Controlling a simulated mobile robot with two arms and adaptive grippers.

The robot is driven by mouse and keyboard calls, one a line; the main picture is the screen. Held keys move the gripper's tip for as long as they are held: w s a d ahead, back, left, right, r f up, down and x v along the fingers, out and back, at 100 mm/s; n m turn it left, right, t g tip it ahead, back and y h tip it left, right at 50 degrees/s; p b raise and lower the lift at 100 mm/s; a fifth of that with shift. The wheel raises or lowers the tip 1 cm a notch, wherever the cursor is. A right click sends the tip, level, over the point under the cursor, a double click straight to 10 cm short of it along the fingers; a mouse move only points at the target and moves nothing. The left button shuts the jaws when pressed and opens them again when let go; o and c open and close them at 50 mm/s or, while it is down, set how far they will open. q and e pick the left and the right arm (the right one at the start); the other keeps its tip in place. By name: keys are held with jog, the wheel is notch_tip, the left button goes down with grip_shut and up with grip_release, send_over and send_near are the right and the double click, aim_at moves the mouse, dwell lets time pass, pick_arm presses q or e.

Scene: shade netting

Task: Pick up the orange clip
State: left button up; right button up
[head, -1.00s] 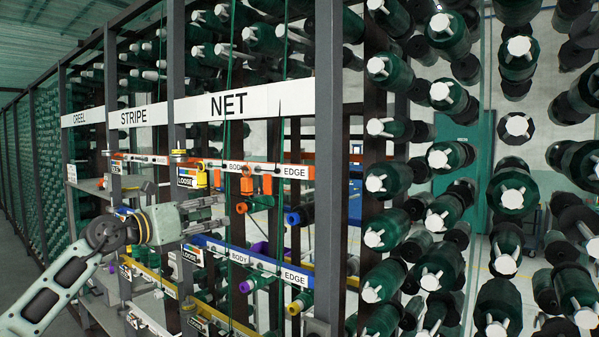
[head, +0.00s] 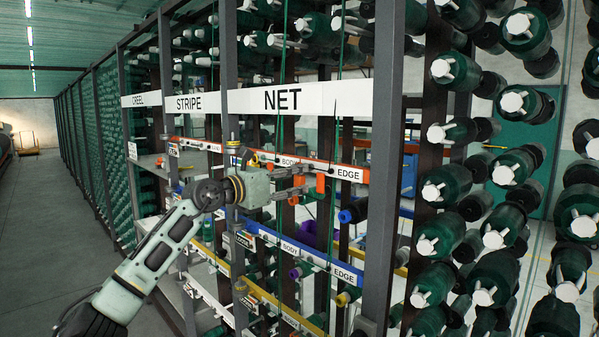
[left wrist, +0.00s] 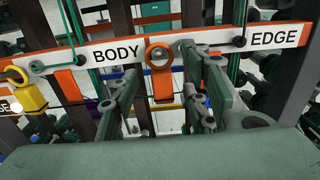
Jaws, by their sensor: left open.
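The orange clip (left wrist: 162,85) hangs on the orange-edged rail between the BODY and EDGE labels, its ring at the top, in the left wrist view. My left gripper (left wrist: 164,88) is open, with a finger on each side of the clip and visible gaps to it. In the head view the left gripper (head: 302,181) reaches from the left to the upper rail. Two orange pieces (head: 320,183) hang by its fingertips there; I cannot tell which is the clip. My right gripper is not in view.
Another orange tab (left wrist: 68,85) and a yellow clip (left wrist: 30,95) hang further left on the rail (head: 345,172). A blue rail (head: 262,233) runs below. Dark uprights and green net strands stand close by. Green spools fill the right; the aisle at left is clear.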

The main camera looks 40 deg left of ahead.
pick_arm(q)
jog(key=shift+w+d, duration=0.15)
jog(key=shift+w, duration=0.6)
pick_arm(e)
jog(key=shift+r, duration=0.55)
pick_arm(q)
jog(key=shift+s, duration=0.1)
jog(key=c, duration=1)
jog(key=shift+r, duration=0.1)
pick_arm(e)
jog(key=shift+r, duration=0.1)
